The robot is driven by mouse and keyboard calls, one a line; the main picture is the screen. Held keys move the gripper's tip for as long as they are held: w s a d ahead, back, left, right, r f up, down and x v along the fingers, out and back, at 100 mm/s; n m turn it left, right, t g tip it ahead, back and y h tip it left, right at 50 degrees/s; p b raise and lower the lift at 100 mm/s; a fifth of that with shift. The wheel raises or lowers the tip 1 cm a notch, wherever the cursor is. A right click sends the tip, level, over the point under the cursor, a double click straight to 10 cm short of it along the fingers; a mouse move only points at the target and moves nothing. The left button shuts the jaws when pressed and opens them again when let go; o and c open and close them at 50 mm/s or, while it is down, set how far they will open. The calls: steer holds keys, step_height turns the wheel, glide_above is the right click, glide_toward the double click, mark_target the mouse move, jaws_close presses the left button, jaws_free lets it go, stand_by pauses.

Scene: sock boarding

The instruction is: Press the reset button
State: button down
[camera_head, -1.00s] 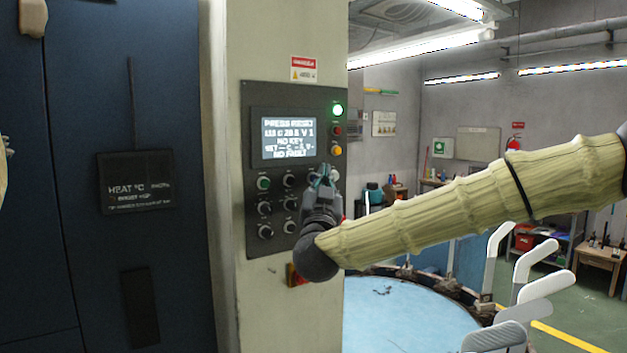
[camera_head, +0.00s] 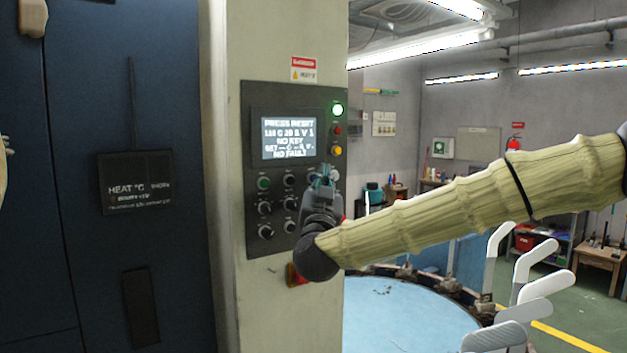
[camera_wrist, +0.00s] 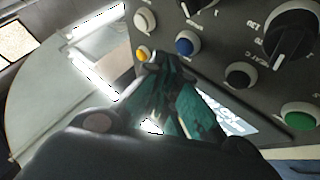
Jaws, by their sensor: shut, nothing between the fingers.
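The control panel (camera_head: 251,215) stands on a pale column; its screen (camera_head: 288,137) reads "PRESS RESET" at the top and "NO FAULT" at the bottom. My gripper (camera_head: 323,172) is shut and empty, close in front of the panel's right side, below the yellow lamp (camera_head: 336,150). In the wrist view the shut teal fingers (camera_wrist: 157,62) point between the yellow lamp (camera_wrist: 143,54) and a blue button (camera_wrist: 187,44). A white button (camera_wrist: 145,18), a black button (camera_wrist: 240,75) and a green button (camera_wrist: 299,115) are around them. I cannot read which is labelled reset, nor tell contact.
Black knobs (camera_wrist: 290,35) sit near the buttons. A red switch (camera_head: 296,275) is below the panel, partly behind my arm. A dark blue cabinet (camera_head: 90,80) stands left. A round light-blue table (camera_head: 400,310) and white sock-shaped boards (camera_head: 534,258) are to the right.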

steer(key=shift+w, duration=0.15)
steer(key=shift+w+a, duration=0.25)
steer(key=shift+a, duration=0.05)
steer(key=shift+w+a, duration=0.2)
steer(key=shift+w, duration=0.15)
stand_by(0.9)
steer(key=shift+s+b, duration=0.1)
steer(key=shift+b, duration=0.25)
steer(key=shift+s+d+b, duration=0.3)
steer(key=shift+s+d, duration=0.2)
steer(key=shift+s, duration=0.1)
steer(key=s+d+b, duration=0.1)
steer(key=s, duration=0.1)
steer(key=s+d, duration=0.2)
steer(key=shift+b, duration=0.35)
